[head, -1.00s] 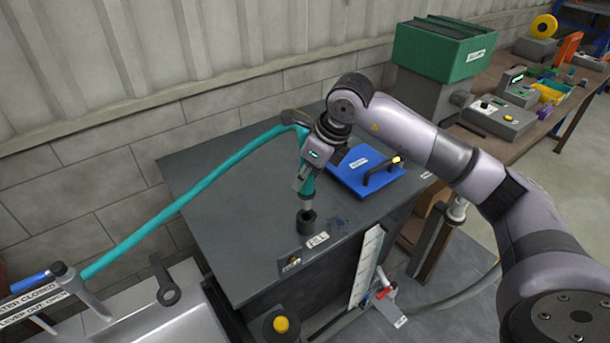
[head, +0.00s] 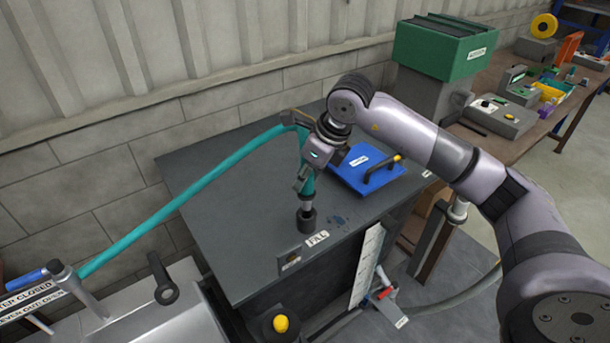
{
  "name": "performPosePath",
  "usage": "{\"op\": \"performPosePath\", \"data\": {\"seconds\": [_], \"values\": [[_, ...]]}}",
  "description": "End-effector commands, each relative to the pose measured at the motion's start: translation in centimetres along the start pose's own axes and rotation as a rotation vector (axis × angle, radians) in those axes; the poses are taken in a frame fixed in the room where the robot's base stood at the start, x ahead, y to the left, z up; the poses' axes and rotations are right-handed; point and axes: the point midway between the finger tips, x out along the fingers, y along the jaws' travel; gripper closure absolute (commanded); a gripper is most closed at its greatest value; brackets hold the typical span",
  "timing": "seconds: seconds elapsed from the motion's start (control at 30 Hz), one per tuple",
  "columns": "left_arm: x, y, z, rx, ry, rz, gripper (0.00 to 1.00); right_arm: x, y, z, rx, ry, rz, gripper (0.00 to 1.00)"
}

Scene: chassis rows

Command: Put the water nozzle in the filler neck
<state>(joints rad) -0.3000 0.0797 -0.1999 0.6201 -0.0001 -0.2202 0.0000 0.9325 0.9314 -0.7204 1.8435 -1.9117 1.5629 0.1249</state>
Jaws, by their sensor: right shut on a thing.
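The water nozzle (head: 307,199) has a teal grip and a grey metal tip, and a teal hose (head: 195,190) runs from it to the lower left. My right gripper (head: 303,184) is shut on the nozzle and holds it nearly upright. The filler neck (head: 307,219) is a short dark cylinder on top of the grey tank (head: 240,220), behind the FILL label. The nozzle tip is at the neck's mouth; I cannot tell how far inside it reaches. My left gripper is out of view.
A blue lid (head: 352,177) with a dark handle lies on the tank just right of the nozzle. A green-topped machine (head: 440,52) and a cluttered bench (head: 525,135) stand at the right. A lever post (head: 75,285) stands at the lower left.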

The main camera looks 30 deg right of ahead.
Motion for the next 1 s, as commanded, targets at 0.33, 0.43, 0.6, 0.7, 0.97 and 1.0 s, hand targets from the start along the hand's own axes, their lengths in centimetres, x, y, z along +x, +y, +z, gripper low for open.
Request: {"op": "performPosePath", "data": {"seconds": [0.33,0.43,0.6,0.7,0.97,1.0], "values": [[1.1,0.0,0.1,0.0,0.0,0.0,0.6,1.1,0.0,-0.5,0.0,-0.001,-0.001,1.0],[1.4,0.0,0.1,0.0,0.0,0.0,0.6,1.4,0.0,-0.6,0.0,-0.001,-0.001,1.0],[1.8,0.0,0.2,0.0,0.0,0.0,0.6,1.8,0.0,-0.8,0.0,0.0,-0.001,1.0],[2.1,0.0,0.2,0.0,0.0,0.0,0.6,2.1,0.0,-0.9,0.0,-0.001,-0.001,1.0],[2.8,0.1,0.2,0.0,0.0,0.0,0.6,2.8,0.0,-1.2,0.0,0.0,-0.001,1.0],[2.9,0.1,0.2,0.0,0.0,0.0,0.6,3.0,0.0,-1.2,0.0,0.0,-0.001,1.0]]}}
